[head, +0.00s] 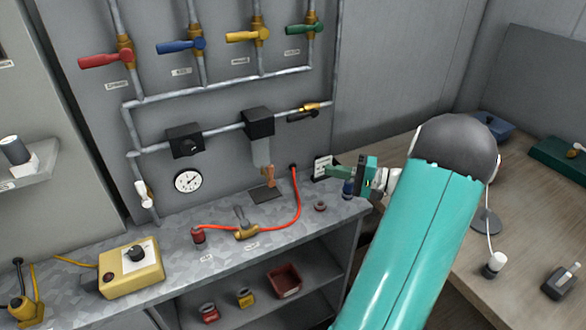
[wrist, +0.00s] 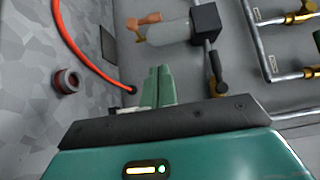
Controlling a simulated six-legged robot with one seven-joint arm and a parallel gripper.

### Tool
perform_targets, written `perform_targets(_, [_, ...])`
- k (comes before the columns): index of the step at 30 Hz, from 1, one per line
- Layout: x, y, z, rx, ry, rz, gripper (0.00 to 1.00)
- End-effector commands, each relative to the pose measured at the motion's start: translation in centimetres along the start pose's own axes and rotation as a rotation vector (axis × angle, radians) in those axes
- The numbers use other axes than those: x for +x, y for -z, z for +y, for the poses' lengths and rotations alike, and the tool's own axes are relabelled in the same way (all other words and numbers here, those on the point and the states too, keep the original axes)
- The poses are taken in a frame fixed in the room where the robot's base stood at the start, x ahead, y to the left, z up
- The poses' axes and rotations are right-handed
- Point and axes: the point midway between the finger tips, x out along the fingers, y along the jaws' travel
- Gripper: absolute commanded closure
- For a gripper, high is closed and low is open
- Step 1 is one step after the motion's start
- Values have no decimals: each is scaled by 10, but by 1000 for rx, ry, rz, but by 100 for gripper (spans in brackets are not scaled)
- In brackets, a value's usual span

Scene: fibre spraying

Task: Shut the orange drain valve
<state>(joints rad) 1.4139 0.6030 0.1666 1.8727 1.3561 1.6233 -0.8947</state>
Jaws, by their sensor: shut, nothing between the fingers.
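The orange drain valve (head: 268,175) is at the bottom end of a clear bowl (head: 260,150) that hangs from a black block on the wall pipe. In the wrist view the valve (wrist: 146,22) shows near the top, at the left end of the bowl (wrist: 167,33). I cannot tell surely which way its lever is turned. My gripper (head: 335,172) is to the right of the valve, apart from it, above the bench's right end. Its green fingers are together in the wrist view (wrist: 158,78), empty and not touching the valve.
A red hose (head: 298,205) runs up from the bench to the wall between valve and gripper. A dark square (head: 266,194) lies below the valve. A small ring-shaped part (head: 320,206) stands on the bench. Colored-handled valves (head: 180,46) line the wall above.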

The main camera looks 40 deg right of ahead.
Motion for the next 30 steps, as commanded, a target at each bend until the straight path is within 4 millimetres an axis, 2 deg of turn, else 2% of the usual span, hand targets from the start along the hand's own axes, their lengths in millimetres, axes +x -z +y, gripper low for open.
perform_targets(5, [18, 0, 0, 0, 1, -4, 100])
perform_targets(18, [104, 0, 0, 1, 1, -8, 100])
perform_targets(24, [123, -22, 0, 1, 0, -6, 100])
perform_targets(30, [129, -28, 0, 0, -2, -4, 100])
